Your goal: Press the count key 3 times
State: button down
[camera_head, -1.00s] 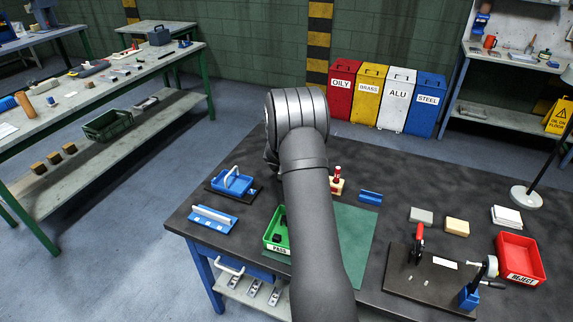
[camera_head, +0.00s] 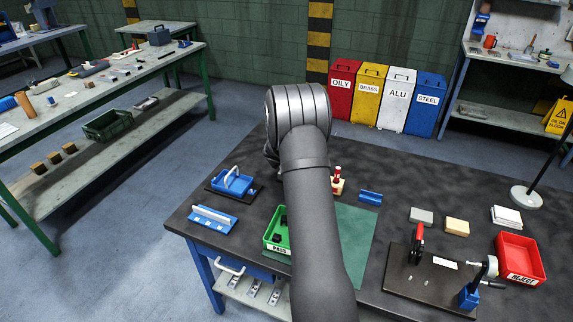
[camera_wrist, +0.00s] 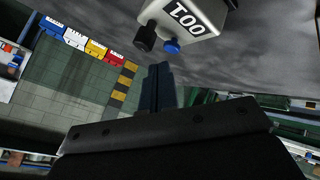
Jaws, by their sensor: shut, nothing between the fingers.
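A pale grey counter (camera_wrist: 190,14) shows at the top of the wrist view, with its digits upside down, reading 001. A blue round key (camera_wrist: 171,46) and a black knob-like part (camera_wrist: 145,38) stick out from its near side. No label shows which is the count key. My gripper (camera_wrist: 159,68) is shut and empty, its dark fingers together. The fingertips appear just below the blue key in the picture; I cannot tell whether they touch it. In the head view my arm hides the gripper and the counter.
A green PASS tray (camera_head: 272,240) and green mat (camera_head: 362,228) lie beside my arm. A red-handled part (camera_head: 337,180) and blue block (camera_head: 371,197) stand behind. On the right are a fixture plate (camera_head: 420,290) and red REJECT tray (camera_head: 519,250).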

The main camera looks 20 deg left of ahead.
jog(key=shift+r, duration=2.5)
dwell(0.8)
notch_tip(320, 180, up, 4)
jog(key=shift+f, duration=0.1)
dwell(0.3)
jog(key=shift+f, duration=4.45)
jog(key=shift+f, duration=0.4)
